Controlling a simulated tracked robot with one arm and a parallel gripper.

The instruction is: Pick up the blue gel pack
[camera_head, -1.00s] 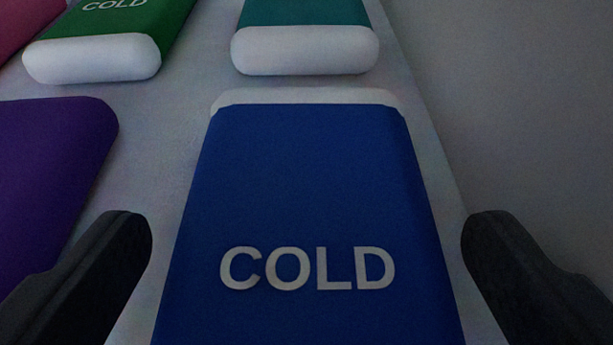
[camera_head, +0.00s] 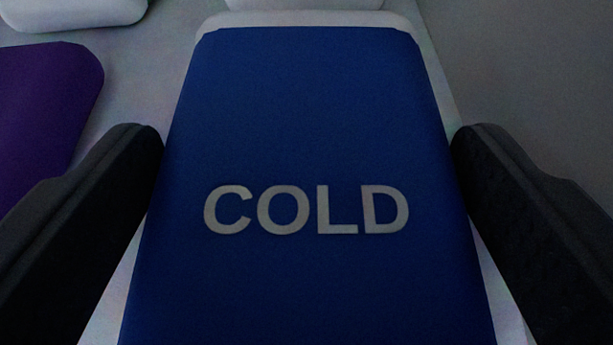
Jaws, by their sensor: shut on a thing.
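The blue gel pack (camera_head: 310,120) fills the middle of the view, with "COLD" in pale letters and a white far end. It lies on a pale surface. My gripper (camera_head: 307,150) has one dark finger on each side of the pack, and both fingertips meet its left and right edges. It is shut on the pack. The near end of the pack runs out of the bottom of the picture.
White ends of two other packs (camera_head: 80,12) (camera_head: 300,4) show at the top edge. The pale surface (camera_head: 165,75) ends along the right, with plain grey beyond.

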